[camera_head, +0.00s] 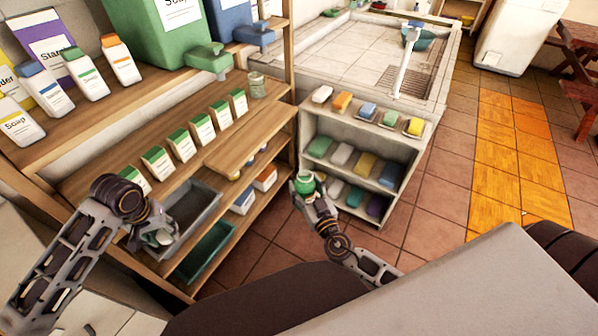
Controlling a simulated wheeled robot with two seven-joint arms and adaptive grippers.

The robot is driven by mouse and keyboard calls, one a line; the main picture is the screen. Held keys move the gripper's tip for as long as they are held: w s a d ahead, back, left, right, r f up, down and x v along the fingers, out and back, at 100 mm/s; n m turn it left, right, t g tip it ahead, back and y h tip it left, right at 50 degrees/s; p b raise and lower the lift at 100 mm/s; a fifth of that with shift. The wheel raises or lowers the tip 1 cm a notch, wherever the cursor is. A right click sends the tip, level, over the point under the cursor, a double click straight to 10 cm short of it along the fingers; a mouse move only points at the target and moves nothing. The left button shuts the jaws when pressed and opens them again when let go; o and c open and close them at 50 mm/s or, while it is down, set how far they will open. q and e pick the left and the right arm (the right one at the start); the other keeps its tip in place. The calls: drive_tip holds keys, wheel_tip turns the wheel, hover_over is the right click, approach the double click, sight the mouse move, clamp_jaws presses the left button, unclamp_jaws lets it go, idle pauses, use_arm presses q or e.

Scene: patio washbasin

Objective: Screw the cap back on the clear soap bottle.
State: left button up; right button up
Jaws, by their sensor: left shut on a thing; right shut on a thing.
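My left gripper (150,234) is at the left, in front of the lower shelf with the grey tray. It is shut on a small whitish thing (163,237), mostly hidden by the fingers; I cannot tell whether it is the cap or part of a bottle. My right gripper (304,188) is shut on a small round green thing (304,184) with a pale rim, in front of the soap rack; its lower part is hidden. A small clear greenish container (258,86) stands upright at the far end of the wooden shelf, apart from both grippers. The two grippers are well apart.
The wooden shelf (245,145) holds a row of green-and-white boxes and has a bare stretch at right. Grey (197,205) and green (205,252) trays sit lower. A rack (393,147) of coloured soaps stands at right, below the tiled basin (352,57). Tiled floor is open beyond.

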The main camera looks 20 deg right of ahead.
drive_tip(key=a+r+n+g+y, duration=0.2)
drive_tip(key=a+r+n+y, duration=0.2)
drive_tip(key=a, duration=0.3)
drive_tip(key=w+a+r+n+g+y, duration=0.1)
drive_tip(key=a+r+n+g+y, duration=0.1)
drive_tip(key=a+r+y, duration=0.5)
drive_tip(key=shift+w+a+n, duration=0.15)
drive_tip(key=shift+a+n, duration=0.65)
drive_tip(key=shift+n, duration=0.1)
use_arm(q)
drive_tip(key=shift+w+r, duration=0.1)
drive_tip(key=shift+w, duration=0.05)
idle(0.5)
